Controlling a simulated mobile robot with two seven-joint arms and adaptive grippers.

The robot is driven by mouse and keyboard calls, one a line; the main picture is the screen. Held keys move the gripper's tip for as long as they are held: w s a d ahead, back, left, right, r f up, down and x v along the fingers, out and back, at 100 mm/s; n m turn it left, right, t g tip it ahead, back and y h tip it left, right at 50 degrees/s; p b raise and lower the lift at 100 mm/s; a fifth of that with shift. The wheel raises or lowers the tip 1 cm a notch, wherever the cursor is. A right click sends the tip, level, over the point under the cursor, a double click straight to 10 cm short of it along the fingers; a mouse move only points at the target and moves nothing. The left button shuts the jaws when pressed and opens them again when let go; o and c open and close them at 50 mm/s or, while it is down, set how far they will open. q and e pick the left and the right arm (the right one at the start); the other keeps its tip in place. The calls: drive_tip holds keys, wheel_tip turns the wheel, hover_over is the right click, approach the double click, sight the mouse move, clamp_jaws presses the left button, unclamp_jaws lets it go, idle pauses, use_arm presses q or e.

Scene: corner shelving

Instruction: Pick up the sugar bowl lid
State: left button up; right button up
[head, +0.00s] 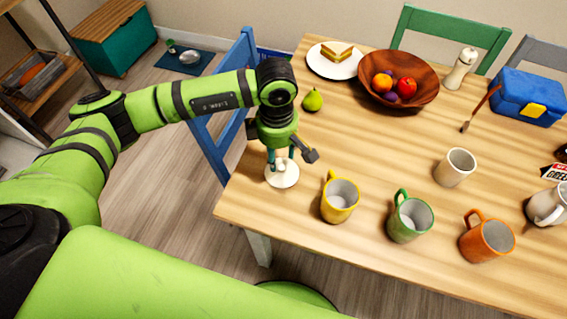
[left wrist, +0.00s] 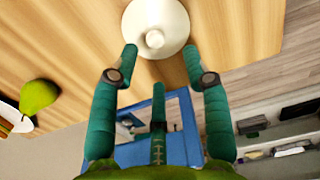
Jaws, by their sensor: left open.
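The sugar bowl lid (head: 283,178) is a white round disc with a small knob, near the table's left front edge. In the left wrist view the lid (left wrist: 155,12) is at the top centre, its knob facing the camera. My left gripper (head: 281,158) is directly above the lid in the head view, pointing down, and hides part of it. In the left wrist view its fingers (left wrist: 160,56) are spread, with the knob just beyond and between the tips. Nothing is held. Whether a finger touches the lid cannot be told. My right gripper is not in view.
A yellow mug (head: 340,203) stands just right of the lid, then green (head: 409,218) and orange (head: 487,238) mugs. A pear (head: 312,99) and wooden bowl (head: 425,99) are farther back. A blue chair (head: 208,140) is at the left.

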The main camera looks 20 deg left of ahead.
sight(282, 167)
use_arm(q)
drive_tip(key=f, duration=0.2)
drive_tip(key=d+f+p, duration=0.1)
drive_tip(key=shift+f, duration=0.75)
drive_tip(key=shift+a+f, duration=0.1)
drive_tip(key=shift+f, duration=0.1)
clamp_jaws()
drive_tip(key=shift+r, duration=0.1)
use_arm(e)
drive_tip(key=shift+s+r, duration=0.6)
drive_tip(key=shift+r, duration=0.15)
